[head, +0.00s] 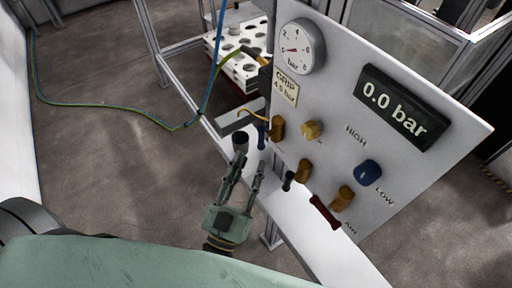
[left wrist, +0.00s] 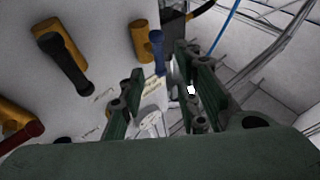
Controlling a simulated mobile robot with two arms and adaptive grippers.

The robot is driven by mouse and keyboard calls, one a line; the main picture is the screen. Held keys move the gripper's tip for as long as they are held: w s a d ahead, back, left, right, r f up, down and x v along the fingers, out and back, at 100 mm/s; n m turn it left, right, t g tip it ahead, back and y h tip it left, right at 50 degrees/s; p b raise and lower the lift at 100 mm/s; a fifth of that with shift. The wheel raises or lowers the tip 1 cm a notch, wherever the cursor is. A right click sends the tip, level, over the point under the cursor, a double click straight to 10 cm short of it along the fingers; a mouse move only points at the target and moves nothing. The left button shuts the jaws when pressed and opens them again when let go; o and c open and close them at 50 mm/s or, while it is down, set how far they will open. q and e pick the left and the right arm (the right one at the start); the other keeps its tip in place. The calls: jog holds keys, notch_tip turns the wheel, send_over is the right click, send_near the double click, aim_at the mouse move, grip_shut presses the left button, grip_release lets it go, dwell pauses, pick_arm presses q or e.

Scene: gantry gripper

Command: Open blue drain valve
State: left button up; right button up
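The blue drain valve's handle (head: 261,136) hangs at the left of the panel, beside a brass valve body (head: 277,128). In the left wrist view the blue handle (left wrist: 157,52) is upright, beyond and between the fingers, with its brass body (left wrist: 140,40) to its left. My left gripper (head: 249,164) is just below and left of the handle in the head view. Its fingers are apart and empty, and they also show apart in the left wrist view (left wrist: 155,105). I see no contact with the handle. My right gripper is not in view.
The grey panel (head: 455,115) carries a round gauge (head: 300,47), a display (head: 402,106) reading 0.0 bar and a blue knob (head: 368,173). A black handle (head: 288,181) and a red handle (head: 325,212) sit nearby. A blue hose (head: 215,55) hangs left.

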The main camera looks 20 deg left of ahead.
pick_arm(q)
jog(key=v, duration=0.5)
jog(key=shift+s, duration=0.2)
